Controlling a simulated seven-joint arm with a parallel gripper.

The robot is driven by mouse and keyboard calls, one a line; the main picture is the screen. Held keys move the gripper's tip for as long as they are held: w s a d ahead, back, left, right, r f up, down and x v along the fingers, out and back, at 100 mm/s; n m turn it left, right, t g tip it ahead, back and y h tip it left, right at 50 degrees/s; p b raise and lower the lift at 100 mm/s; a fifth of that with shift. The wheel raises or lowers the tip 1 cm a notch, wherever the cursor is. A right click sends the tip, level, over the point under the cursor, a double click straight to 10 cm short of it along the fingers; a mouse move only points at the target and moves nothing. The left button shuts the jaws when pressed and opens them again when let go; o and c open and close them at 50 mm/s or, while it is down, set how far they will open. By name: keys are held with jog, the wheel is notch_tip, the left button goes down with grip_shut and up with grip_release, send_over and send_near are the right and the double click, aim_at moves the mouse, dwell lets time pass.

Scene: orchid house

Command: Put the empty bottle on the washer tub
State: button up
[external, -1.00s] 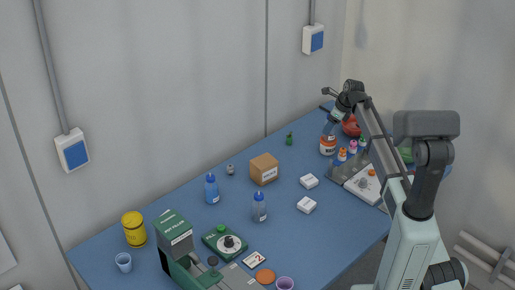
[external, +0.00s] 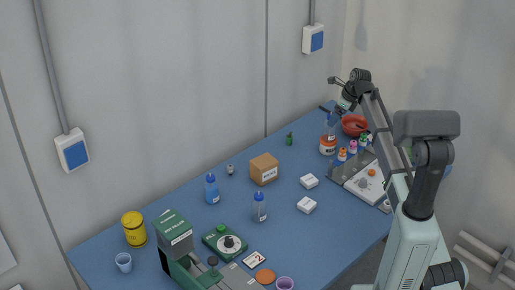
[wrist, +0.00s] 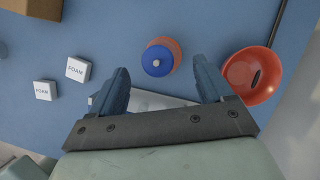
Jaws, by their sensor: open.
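A small bottle with a blue cap (external: 331,122) stands upright on the orange and white tub (external: 328,147) at the far end of the table. In the wrist view the blue cap (wrist: 157,58) covers much of the tub, whose orange rim (wrist: 174,46) shows around it. My gripper (external: 344,106) is open and empty, above and beside the bottle and apart from it. In the wrist view my gripper's fingers (wrist: 163,76) are spread wide with nothing between them. Two other blue-capped bottles stand mid-table, one bluer (external: 212,191) and one greyer (external: 259,209).
A red bowl (external: 354,126) is right of the tub. Small coloured-cap bottles (external: 353,147) and a grey tray (external: 349,175) are in front. A cardboard box (external: 264,169) and white foam blocks (external: 307,205) lie mid-table. A green machine (external: 174,236) is at front left.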

jog(key=w+v, duration=0.1)
jog(key=v, duration=0.5)
jog(key=shift+s+d+r, duration=0.2)
jog(key=shift+s+r, duration=0.05)
jog(key=shift+s, duration=0.3)
